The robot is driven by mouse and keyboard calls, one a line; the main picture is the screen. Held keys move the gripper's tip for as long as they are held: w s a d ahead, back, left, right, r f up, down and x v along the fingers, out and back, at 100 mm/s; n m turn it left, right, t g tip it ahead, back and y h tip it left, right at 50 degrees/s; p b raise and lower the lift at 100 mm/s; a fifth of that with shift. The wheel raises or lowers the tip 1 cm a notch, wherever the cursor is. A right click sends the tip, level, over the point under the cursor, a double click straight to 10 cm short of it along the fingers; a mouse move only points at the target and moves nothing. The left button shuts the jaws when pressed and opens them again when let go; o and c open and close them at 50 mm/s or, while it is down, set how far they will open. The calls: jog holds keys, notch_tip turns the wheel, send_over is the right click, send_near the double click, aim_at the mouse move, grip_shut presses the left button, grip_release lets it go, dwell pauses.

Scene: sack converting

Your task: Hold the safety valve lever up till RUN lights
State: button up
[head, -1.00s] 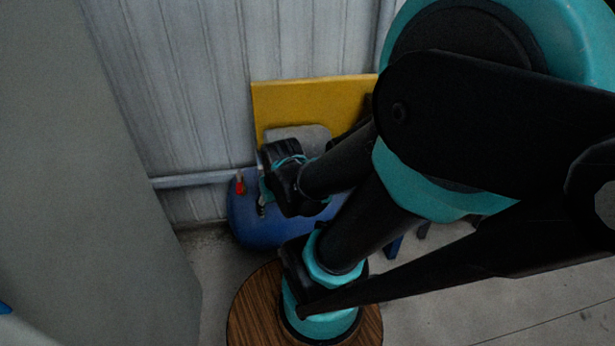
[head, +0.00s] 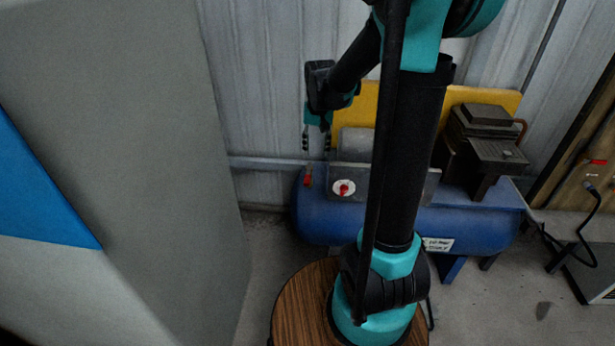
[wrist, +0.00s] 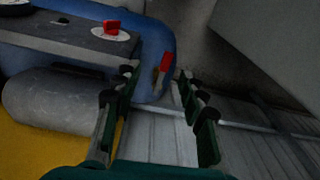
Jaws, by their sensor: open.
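The safety valve lever (head: 308,179) is a small red piece at the left end of the blue tank (head: 330,222). In the wrist view the red lever (wrist: 166,62) sits on a short brass-coloured body, between the fingertips in the picture. My gripper (head: 316,142) hangs above the lever in the head view, fingers down, open and empty. In the wrist view its two fingers (wrist: 157,78) are spread, with no visible contact with the lever. I cannot make out a RUN light.
A grey panel beside the lever carries a red knob on a white disc (head: 344,188). A grey cylinder (wrist: 50,100) and yellow board (head: 370,97) are close by. A pump (head: 488,135) stands on the tank. A large grey surface (head: 180,150) fills the left.

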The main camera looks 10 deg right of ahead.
jog(key=g, duration=0.1)
send_over(307, 179)
jog(key=shift+m, duration=0.4)
notch_tip(307, 179, down, 18)
jog(key=shift+r, duration=0.2)
jog(key=shift+c, duration=0.4)
grip_shut()
